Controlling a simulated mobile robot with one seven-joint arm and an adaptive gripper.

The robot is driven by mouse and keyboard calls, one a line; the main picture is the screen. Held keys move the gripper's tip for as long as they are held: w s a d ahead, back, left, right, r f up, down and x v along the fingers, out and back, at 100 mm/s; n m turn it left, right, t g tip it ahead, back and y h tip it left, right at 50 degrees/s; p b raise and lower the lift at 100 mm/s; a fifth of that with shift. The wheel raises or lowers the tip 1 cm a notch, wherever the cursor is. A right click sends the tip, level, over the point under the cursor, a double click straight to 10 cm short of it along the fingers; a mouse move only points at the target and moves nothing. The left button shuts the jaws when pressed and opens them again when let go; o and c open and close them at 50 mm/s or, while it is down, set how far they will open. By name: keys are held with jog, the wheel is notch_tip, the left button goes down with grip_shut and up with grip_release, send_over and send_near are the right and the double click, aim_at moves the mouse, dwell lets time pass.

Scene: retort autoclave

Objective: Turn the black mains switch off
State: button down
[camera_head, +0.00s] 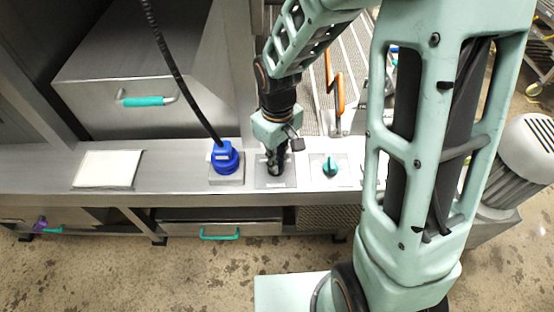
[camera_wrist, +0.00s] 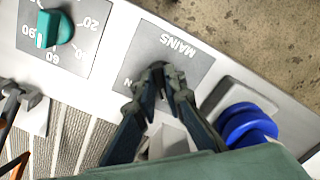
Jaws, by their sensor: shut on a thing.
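The grey mains plate (camera_wrist: 180,48), lettered MAINS, lies on the steel ledge and shows upside down in the wrist view. The black mains switch (camera_wrist: 157,67) is mostly hidden between my fingertips, so its pointing direction cannot be read. An "N" of another label shows beside my left finger. My gripper (camera_wrist: 160,80) is shut on the switch, fingers pointing at the plate. In the head view my gripper (camera_head: 276,170) reaches down onto the mains plate (camera_head: 263,184) from above, and the switch itself is hidden there.
A blue plug (camera_head: 225,157) with a black cable stands left of the mains plate. A teal dial (camera_head: 330,168) with numbers sits to its right. An orange lever (camera_head: 339,95) rises behind. A white sheet (camera_head: 107,169) lies far left on the ledge.

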jog(key=shift+w+n, duration=0.1)
jog(key=shift+n, duration=0.3)
jog(key=c, duration=2)
grip_release()
jog(key=shift+r, duration=0.15)
notch_tip(320, 180, up, 12)
jog(key=shift+f, duration=0.1)
